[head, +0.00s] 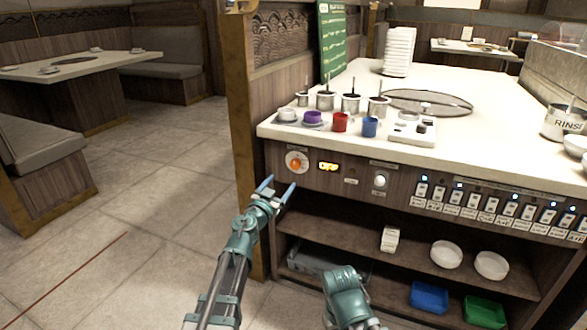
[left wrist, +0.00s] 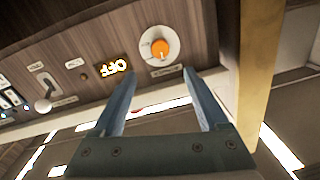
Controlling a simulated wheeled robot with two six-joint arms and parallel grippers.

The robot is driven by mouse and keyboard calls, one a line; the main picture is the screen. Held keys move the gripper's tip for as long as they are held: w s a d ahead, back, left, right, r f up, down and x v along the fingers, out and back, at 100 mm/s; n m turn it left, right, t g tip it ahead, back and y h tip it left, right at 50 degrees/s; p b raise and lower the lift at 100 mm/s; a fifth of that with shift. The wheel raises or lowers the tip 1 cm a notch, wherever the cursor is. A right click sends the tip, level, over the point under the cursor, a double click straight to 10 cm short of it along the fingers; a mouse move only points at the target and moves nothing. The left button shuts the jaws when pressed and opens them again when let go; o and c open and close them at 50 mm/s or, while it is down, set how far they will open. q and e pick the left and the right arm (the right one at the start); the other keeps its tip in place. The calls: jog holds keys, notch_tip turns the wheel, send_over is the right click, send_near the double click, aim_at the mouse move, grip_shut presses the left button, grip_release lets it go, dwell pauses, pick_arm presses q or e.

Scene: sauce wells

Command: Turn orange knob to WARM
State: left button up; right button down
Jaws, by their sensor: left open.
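The orange knob (head: 295,163) sits on a pale round dial on the counter's wooden front panel, near its left end. Beside it on the right a lit yellow display (head: 328,167) reads OFF. In the left wrist view the knob (left wrist: 160,48) is ahead of the fingertips, and the lit OFF display (left wrist: 114,67) is to its left. My left gripper (head: 278,187) is open and empty, just below and left of the knob, apart from it. It also shows in the left wrist view (left wrist: 160,75). My right gripper's fingers are not seen; only part of that arm shows.
A white knob (head: 380,180) and a row of labelled switches (head: 480,205) run along the panel. Cups, including a red one (head: 340,122) and a blue one (head: 370,127), stand on the countertop (head: 300,130). Shelves below hold bowls (head: 446,254). A wooden partition (head: 240,120) borders the left.

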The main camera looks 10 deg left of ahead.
aim_at(295, 165)
pick_arm(q)
jog(key=x, duration=1.2)
jog(key=shift+w, duration=0.1)
jog(key=shift+c, duration=0.3)
grip_shut()
